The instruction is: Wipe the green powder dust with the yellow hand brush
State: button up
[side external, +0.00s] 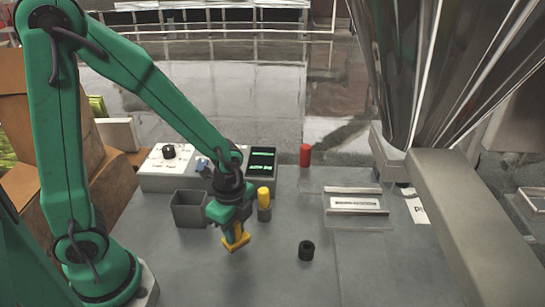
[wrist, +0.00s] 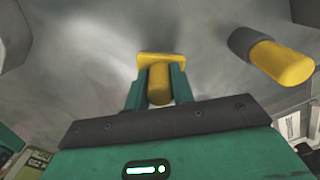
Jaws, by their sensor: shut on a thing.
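My gripper (side external: 231,229) is shut on the yellow hand brush (side external: 236,243), which hangs below the fingers over the grey table. In the wrist view the brush (wrist: 161,61) sits with its handle between the two green fingers (wrist: 158,90) and its wider crosspiece beyond the tips. I cannot tell whether the brush touches the table. No green powder dust can be made out in either view; the table under the brush looks plain grey with pale patches.
A yellow-capped grey cylinder (side external: 264,200) stands just right of my gripper. A grey open bin (side external: 188,212) is at its left. The control panel (side external: 165,180) is behind. The front table is clear.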

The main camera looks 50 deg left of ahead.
jog(key=shift+r, duration=2.9)
jog(key=shift+f, duration=0.15)
